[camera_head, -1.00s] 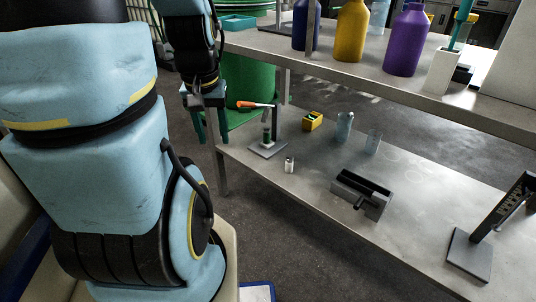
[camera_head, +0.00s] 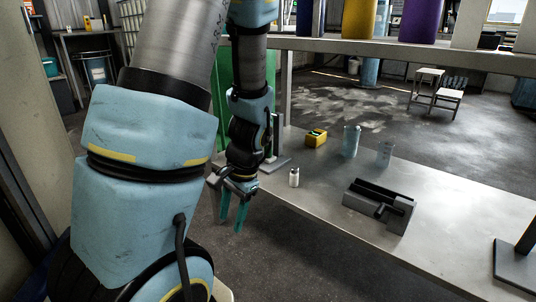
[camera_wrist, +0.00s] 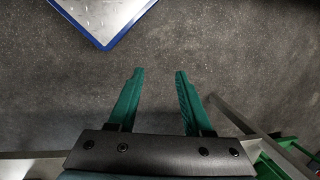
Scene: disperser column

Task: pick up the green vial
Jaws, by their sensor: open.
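My gripper (camera_head: 233,218) hangs in front of the lower shelf's left end, fingers pointing down and empty. In the wrist view its two green fingers (camera_wrist: 159,74) are spread wide apart, with only dark floor between them. The green vial cannot be made out now. My arm covers most of the stand (camera_head: 277,163), whose grey base shows just right of the arm. A small white-capped vial (camera_head: 294,178) stands on the lower shelf, right of my gripper and apart from it.
The lower shelf (camera_head: 460,205) also holds a yellow box (camera_head: 316,138), clear containers (camera_head: 351,141), a grey vise-like block (camera_head: 379,205) and a dark stand (camera_head: 517,268). The upper shelf (camera_head: 400,55) overhangs behind. A blue-edged plate (camera_wrist: 103,15) lies on the floor.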

